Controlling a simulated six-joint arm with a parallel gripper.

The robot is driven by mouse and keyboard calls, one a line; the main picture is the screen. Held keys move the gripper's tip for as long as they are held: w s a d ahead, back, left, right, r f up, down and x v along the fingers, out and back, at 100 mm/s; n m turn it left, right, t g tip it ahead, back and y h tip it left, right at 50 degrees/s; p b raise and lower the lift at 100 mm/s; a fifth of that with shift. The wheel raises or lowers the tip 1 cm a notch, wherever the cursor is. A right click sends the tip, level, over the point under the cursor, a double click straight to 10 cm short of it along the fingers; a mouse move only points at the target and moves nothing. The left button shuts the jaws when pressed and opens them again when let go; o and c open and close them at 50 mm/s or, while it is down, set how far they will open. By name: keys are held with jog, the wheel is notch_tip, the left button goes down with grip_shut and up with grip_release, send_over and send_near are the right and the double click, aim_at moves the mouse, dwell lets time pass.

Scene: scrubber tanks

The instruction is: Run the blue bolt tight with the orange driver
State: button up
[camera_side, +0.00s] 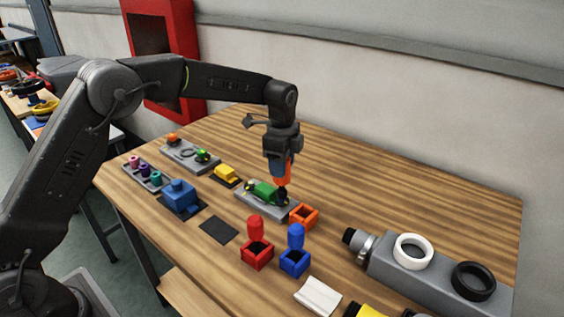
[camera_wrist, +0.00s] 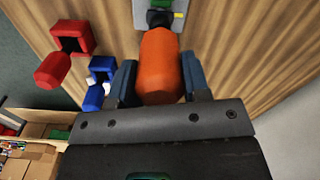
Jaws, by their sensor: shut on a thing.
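My gripper (camera_side: 281,160) is shut on the orange driver (camera_side: 284,179), which points straight down. In the wrist view the driver (camera_wrist: 160,62) sits between the two blue-grey fingers of my gripper (camera_wrist: 158,88). Its dark lower end is at the right end of a grey plate (camera_side: 263,207) carrying a green block (camera_side: 264,190). I cannot make out the blue bolt; the driver's dark end covers that spot. Whether the tip touches a bolt, I cannot tell. The orange square holder (camera_side: 304,216) stands empty just right of the plate.
A red driver (camera_side: 255,226) and a blue driver (camera_side: 296,235) stand in their square holders in front. A blue block (camera_side: 180,195), a yellow block (camera_side: 228,172) and another grey plate (camera_side: 178,150) lie to the left. A grey housing (camera_side: 425,270) with rings is at right.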

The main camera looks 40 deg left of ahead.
jog(key=shift+f, duration=1.1)
dwell(3.1)
jog(key=shift+r, duration=2.65)
